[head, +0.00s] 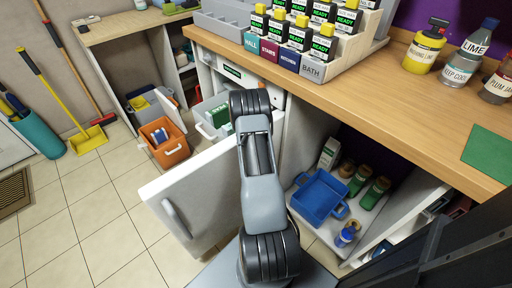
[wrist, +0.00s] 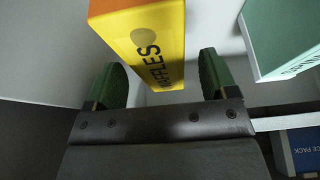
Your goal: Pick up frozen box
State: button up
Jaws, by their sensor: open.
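In the wrist view, a yellow and orange box (wrist: 140,35) lettered "…FFLES" stands ahead of my gripper (wrist: 161,76). My gripper is open, with one green-padded finger on each side of the box's near end. A gap shows beside each finger, and the box is not gripped. A teal box (wrist: 283,35) with partly cut-off lettering is to the right. In the head view my arm hides the gripper and the yellow box. A green box (head: 219,116) shows in a white compartment left of my arm.
A blue ice pack box (wrist: 303,150) lies at lower right in the wrist view. In the head view, an open white door (head: 190,195) stands left of my arm. A blue bin (head: 319,196) and bottles sit in the open cupboard at right. The counter (head: 430,110) is above.

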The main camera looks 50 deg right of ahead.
jog(key=shift+f, duration=0.2)
dwell(0.6)
jog(key=shift+r, duration=0.1)
grip_shut()
dwell(0.4)
